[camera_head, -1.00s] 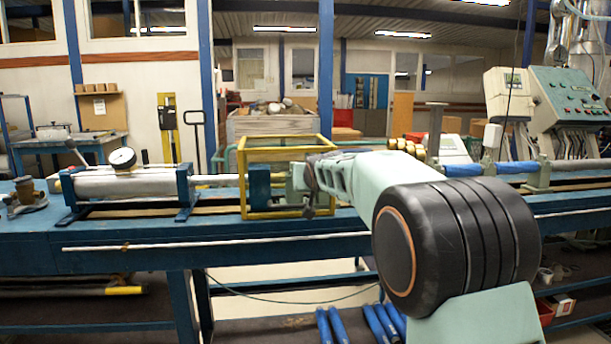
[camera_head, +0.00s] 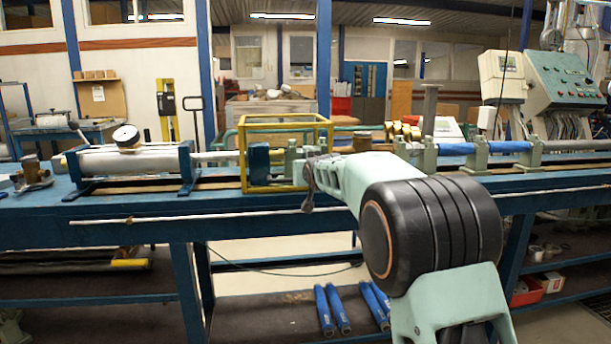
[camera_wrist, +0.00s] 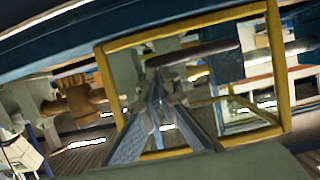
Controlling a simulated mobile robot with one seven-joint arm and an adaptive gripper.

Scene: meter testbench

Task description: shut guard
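The guard is a yellow box-shaped frame (camera_head: 287,123) on the blue bench, standing around a blue block and pale green fittings on the test line. In the wrist view its yellow frame (camera_wrist: 277,62) fills the middle, close and tilted, with the line parts seen through it. I cannot tell how far open or shut the guard stands. My gripper (camera_head: 308,192) appears dark at the guard's right front side in the head view. In the wrist view my gripper's fingers (camera_wrist: 163,92) point into the framed opening. Whether they touch the frame is unclear, and nothing is clearly held.
A grey cylinder (camera_head: 135,161) with a round gauge (camera_head: 126,136) lies left of the guard. Brass fittings (camera_head: 403,131) and blue pipe sections (camera_head: 457,149) continue to the right. A control cabinet (camera_head: 568,82) stands at the far right. Blue tubes (camera_head: 332,309) lie on the lower shelf.

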